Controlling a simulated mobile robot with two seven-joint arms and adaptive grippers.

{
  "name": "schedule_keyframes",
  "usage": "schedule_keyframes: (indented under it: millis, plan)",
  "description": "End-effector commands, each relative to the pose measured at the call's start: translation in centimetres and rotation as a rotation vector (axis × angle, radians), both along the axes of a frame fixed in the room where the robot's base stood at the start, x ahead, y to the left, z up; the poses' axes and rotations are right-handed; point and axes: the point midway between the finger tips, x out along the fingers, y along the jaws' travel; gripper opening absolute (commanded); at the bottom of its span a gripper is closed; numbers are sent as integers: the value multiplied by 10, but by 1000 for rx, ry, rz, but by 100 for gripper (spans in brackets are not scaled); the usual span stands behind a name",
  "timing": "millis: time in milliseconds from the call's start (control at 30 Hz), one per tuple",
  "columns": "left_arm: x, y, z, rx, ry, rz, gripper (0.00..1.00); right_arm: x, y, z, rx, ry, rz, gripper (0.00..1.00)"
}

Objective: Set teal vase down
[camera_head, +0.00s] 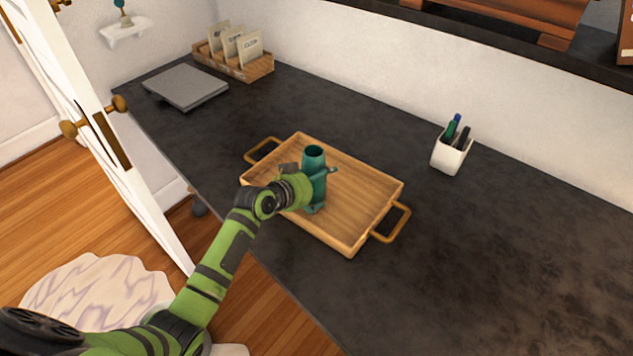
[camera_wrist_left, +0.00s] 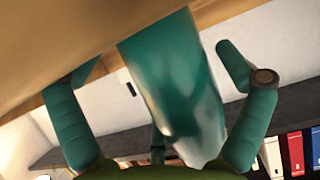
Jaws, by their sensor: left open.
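The teal vase (camera_head: 314,156) stands upright on the wooden tray (camera_head: 372,189), near the tray's middle. My left gripper (camera_head: 311,171) reaches in from the left with its fingers around the vase. In the left wrist view the vase (camera_wrist_left: 172,82) is between the two fingers of the gripper (camera_wrist_left: 158,65). The fingers are spread, with a visible gap to the vase on the right side. The gripper hides part of the vase's lower body in the head view. My right gripper is not in view.
The tray lies on a dark countertop (camera_head: 480,265). A white pen cup (camera_head: 449,155) stands right of it. A grey flat device (camera_head: 186,87) and a wooden file box (camera_head: 262,68) are at the back left. A white door (camera_head: 120,160) stands left of the counter. The right side of the counter is clear.

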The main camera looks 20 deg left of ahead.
Motion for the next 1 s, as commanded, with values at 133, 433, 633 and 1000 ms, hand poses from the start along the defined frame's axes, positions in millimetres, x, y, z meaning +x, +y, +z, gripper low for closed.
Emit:
schedule_keyframes:
  millis: [133, 433, 633, 1000]
  plan:
    - [-2, 1, 4, 0, 0, 0, 100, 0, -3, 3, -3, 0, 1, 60]
    - [-41, 16, 25, 3, -1, 0, 100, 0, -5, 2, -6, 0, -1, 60]
    - [-73, 28, 44, 3, 0, -1, 100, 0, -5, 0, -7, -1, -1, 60]
    - [-99, 37, 60, 0, 0, -1, 100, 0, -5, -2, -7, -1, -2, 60]
